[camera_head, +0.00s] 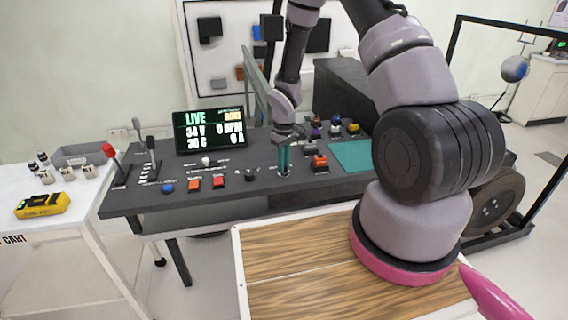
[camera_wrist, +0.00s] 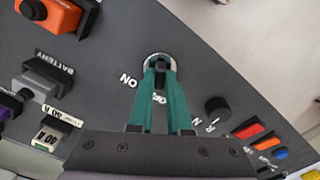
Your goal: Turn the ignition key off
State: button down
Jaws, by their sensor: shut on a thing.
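The ignition key switch (camera_wrist: 160,59) sits in the dark console top in the wrist view, a pale round collar with a dark key in its middle. An "ON" label lies beside it, and another label is partly covered by a finger. My gripper (camera_wrist: 162,72) points down onto the switch, its teal fingers shut on the dark key. In the head view my gripper (camera_head: 284,172) reaches the console (camera_head: 225,180) near its front edge. The key is too small and too covered there to make out.
A lit display (camera_head: 209,131) reading "LIVE" stands at the console's back. A black knob (camera_wrist: 217,108) and coloured buttons lie close to the switch. An orange block (camera_wrist: 52,14) and other connectors stand on its other side. A red-topped lever (camera_head: 109,152) is at the left.

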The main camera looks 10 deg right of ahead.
jog(key=c, duration=0.9)
grip_release()
jog(key=shift+o, duration=0.2)
notch_tip(320, 180, up, 11)
jog(key=shift+f, duration=0.15)
